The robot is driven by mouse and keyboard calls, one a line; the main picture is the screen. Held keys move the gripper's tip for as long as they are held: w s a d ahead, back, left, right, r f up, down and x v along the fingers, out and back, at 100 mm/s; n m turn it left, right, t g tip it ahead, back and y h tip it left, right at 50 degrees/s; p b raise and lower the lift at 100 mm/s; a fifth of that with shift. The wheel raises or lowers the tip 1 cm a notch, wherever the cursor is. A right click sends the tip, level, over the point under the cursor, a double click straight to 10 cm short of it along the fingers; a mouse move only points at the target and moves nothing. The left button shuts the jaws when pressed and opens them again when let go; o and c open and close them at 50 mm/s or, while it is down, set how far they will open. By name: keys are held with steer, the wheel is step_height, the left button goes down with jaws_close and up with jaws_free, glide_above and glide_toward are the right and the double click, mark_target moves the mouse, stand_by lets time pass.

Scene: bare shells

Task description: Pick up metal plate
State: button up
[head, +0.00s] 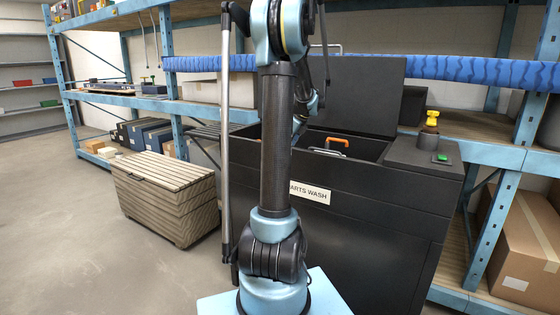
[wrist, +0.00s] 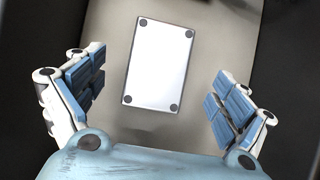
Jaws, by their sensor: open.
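The metal plate (wrist: 157,64) is a bright, flat rectangle with a dark round spot at each corner. In the wrist view it lies on a grey surface (wrist: 205,50) between dark walls. My gripper (wrist: 157,95) is open, with one blue-padded finger to the left of the plate and one to the right. Neither finger touches the plate, and how far above it they are is hard to tell. In the head view my arm blocks part of the parts washer (head: 330,225), and neither the plate nor my fingertips can be made out there.
The black washer has its lid (head: 350,95) raised, and an orange-handled item (head: 337,142) shows at its opening. A yellow-topped bottle (head: 431,120) stands on its right ledge. A slatted wooden chest (head: 165,195) stands to the left. Blue shelving surrounds the area; the floor at left is clear.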

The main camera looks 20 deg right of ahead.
steer(key=x, duration=0.5)
steer(key=shift+s+d+f, duration=0.2)
steer(key=shift+s+d, duration=0.1)
steer(key=c, duration=1.4)
